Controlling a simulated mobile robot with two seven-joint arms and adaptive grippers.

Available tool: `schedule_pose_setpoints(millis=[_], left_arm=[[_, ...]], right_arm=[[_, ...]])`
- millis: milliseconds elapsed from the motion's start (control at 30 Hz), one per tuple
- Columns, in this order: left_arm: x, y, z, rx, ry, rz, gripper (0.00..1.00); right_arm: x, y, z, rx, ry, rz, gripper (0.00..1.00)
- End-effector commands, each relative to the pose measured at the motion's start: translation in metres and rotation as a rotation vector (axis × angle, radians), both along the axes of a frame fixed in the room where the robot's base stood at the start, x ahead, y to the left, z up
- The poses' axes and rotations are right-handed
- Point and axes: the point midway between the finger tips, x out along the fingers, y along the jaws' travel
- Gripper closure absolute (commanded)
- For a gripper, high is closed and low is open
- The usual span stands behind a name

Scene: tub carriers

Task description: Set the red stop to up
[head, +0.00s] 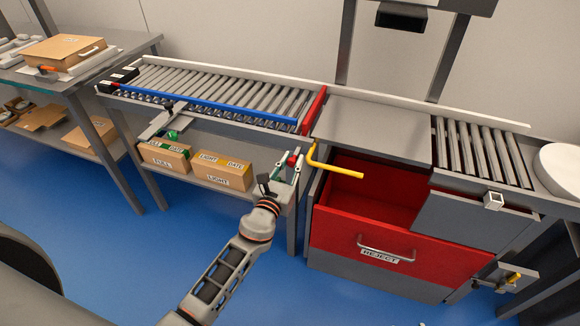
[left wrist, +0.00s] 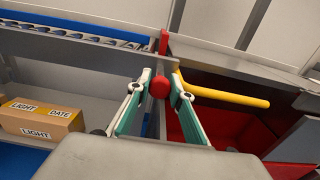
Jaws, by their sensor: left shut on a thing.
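The red stop (head: 314,111) is a narrow red plate across the right end of the roller conveyor. It also shows at the top of the left wrist view (left wrist: 164,42). How far it stands above the rollers is hard to tell. Below that end is a round red knob (head: 292,160), seen in the left wrist view (left wrist: 160,87) between my fingers. My left gripper (head: 288,168) has its green-padded fingers on either side of the knob and is shut on it. My right gripper is not in view.
A yellow bent handle (head: 340,170) sticks out just right of my left gripper. Below it is the open red reject drawer (head: 345,232). Boxes (head: 222,170) stand on the shelf to the left. A grey plate (head: 375,128) lies right of the stop.

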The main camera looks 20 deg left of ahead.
Motion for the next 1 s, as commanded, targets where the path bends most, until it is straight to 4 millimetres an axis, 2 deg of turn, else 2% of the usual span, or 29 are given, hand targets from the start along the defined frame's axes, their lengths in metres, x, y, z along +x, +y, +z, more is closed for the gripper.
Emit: schedule_pose_setpoints(millis=[33,200,433,467,500,867,1000], left_arm=[[0.002,0.000,0.017,0.003,-0.010,0.000,1.00],[0.001,0.000,0.017,0.001,-0.005,0.000,1.00],[0.001,0.000,0.016,0.001,-0.007,0.001,1.00],[0.001,0.000,0.017,0.001,-0.008,0.001,0.72],[0.001,0.000,0.017,0.001,-0.007,0.001,0.62],[-0.001,0.000,0.012,0.001,-0.001,0.001,0.62],[-0.012,0.001,0.011,0.000,0.000,0.000,0.62]], right_arm=[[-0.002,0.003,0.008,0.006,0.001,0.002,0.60],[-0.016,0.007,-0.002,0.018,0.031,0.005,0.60],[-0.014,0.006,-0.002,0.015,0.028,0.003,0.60],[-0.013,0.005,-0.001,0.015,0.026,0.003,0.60],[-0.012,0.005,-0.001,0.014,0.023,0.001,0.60],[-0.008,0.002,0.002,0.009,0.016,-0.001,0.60],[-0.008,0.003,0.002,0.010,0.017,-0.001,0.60]])
